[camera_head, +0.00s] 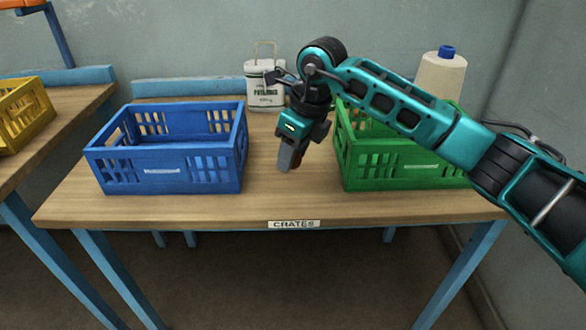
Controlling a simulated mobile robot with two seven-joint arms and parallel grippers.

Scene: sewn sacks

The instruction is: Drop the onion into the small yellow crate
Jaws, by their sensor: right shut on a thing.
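My right gripper (290,160) hangs fingers down above the wooden table, between the blue crate and the green crate. It is shut on a small brown thing, likely the onion (297,161), of which only a sliver shows beside the fingers. A yellow crate (24,115) stands on another table at the left edge, cut off by the picture's side. My right gripper is well to the right of it. My left gripper is not in view.
A blue crate (165,168) and a green crate (400,168) stand on the table labelled CRATES (293,224). A gap separates this table from the left one (60,125).

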